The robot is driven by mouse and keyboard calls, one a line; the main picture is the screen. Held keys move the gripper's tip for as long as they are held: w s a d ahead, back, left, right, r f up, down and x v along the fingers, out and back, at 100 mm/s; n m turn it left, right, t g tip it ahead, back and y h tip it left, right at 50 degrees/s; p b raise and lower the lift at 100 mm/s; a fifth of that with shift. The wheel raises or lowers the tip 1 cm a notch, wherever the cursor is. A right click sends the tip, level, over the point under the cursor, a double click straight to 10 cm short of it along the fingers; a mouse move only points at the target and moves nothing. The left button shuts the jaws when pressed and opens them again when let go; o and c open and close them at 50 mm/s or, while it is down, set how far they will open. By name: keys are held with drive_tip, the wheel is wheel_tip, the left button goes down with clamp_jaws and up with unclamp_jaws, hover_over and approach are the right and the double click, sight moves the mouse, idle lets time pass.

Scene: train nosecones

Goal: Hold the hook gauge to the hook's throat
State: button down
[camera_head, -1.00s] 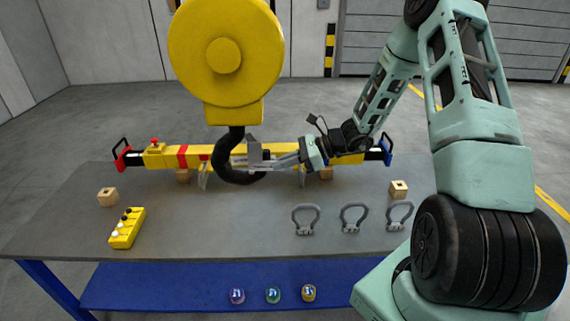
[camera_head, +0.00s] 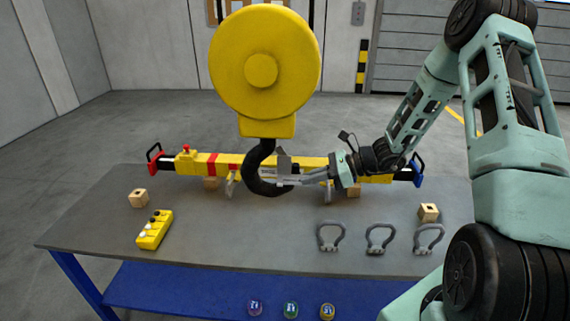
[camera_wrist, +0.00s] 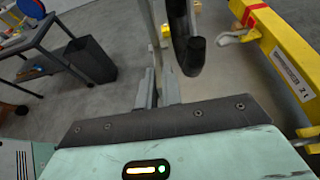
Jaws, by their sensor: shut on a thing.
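The dark hook (camera_head: 252,172) hangs under the yellow hoist block (camera_head: 262,70) in the head view; its curve opens upward and right. My gripper (camera_head: 298,181) is at the right of the hook and shut on the grey hook gauge (camera_head: 284,161), a small plate standing at the hook's opening. In the wrist view, my gripper's fingers (camera_wrist: 158,88) pinch the gauge (camera_wrist: 156,32), seen nearly edge-on. The hook (camera_wrist: 181,28) is just right of it there, its blunt tip (camera_wrist: 192,58) pointing down in the picture. I cannot tell whether gauge and hook touch.
A yellow spreader beam (camera_head: 212,161) lies behind the hook on wooden blocks. The grey table (camera_head: 235,235) carries a yellow button pendant (camera_head: 154,229) at left and several grey shackles (camera_head: 331,237) at right. A dark bin (camera_wrist: 90,60) stands on the floor in the wrist view.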

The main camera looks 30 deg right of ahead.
idle(0.3)
drive_tip(key=p+v, duration=0.5)
drive_tip(key=v, duration=0.7)
idle(0.6)
idle(0.4)
